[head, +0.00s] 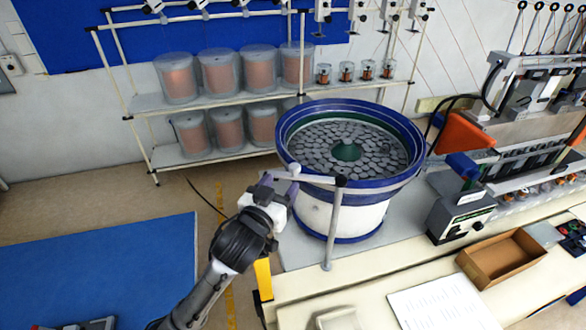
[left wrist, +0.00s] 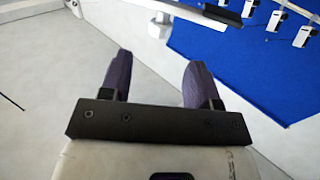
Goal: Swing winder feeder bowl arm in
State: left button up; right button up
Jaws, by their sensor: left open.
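The feeder bowl (head: 300,128) has a blue rim and a white body and is filled with flat grey discs around a green centre. A grey post (head: 333,232) stands at its front. The thin pale bowl arm (head: 312,181) runs left from the post top, in front of the bowl wall. My left gripper (head: 280,184) is at the arm's left end, its purple fingers apart. The left wrist view shows the open fingers (left wrist: 160,60) with nothing visible between them. Whether they touch the arm I cannot tell. My right gripper is not in view.
A rack shelf (head: 225,98) with copper spools stands behind. An open cardboard box (head: 503,257) and a white sheet (head: 440,303) lie on the bench to the right. A blue mat (head: 110,265) covers the floor at left. A machine (head: 530,130) stands at far right.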

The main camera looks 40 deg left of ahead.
aim_at(292, 170)
pick_arm(q)
jog(key=p+x, duration=0.1)
jog(key=x, duration=0.6)
jog(key=shift+w, duration=0.15)
grip_shut()
dwell(0.4)
